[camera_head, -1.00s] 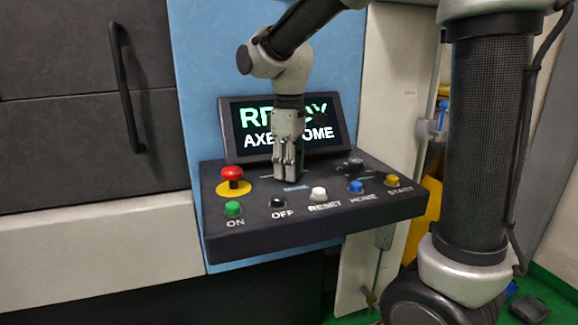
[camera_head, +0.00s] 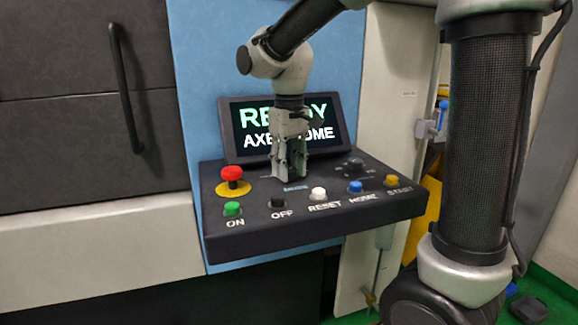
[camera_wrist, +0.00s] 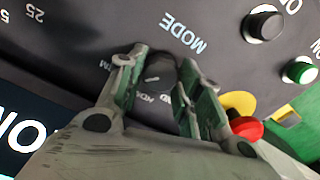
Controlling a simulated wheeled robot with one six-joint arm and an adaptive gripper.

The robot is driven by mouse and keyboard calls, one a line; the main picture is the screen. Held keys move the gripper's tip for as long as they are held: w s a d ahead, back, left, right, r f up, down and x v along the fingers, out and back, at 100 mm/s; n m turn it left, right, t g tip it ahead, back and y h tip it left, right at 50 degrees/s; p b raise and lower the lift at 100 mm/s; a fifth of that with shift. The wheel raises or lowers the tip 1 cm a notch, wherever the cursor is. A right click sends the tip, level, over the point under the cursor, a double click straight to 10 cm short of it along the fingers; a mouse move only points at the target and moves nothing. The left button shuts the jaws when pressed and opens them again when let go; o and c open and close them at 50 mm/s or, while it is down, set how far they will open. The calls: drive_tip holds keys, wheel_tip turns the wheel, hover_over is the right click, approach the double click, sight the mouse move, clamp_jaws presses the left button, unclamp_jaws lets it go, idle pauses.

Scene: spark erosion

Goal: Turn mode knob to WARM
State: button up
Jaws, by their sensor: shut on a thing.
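The mode knob (camera_wrist: 160,71) is a dark round knob on the black panel, beside the printed word MODE in the wrist view. My gripper (camera_wrist: 161,64) has one finger on each side of the knob and is shut on it. Small letters stand around the knob, partly covered by the fingers; I cannot read them all. A pale mark shows on the knob, but its exact direction is unclear. In the camera_head view my gripper (camera_head: 289,176) points down onto the panel and hides the knob.
The control panel (camera_head: 330,218) carries a red mushroom button (camera_head: 232,174), a green ON button (camera_head: 233,209), and OFF, RESET, HOME and START buttons along its front. Another dark knob (camera_head: 354,165) sits at right. A tilted screen (camera_head: 240,145) stands close behind my gripper.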

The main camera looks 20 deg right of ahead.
idle(0.3)
drive_tip(key=o, duration=1)
drive_tip(key=shift+o, duration=0.2)
wheel_tip(320, 180, up, 12)
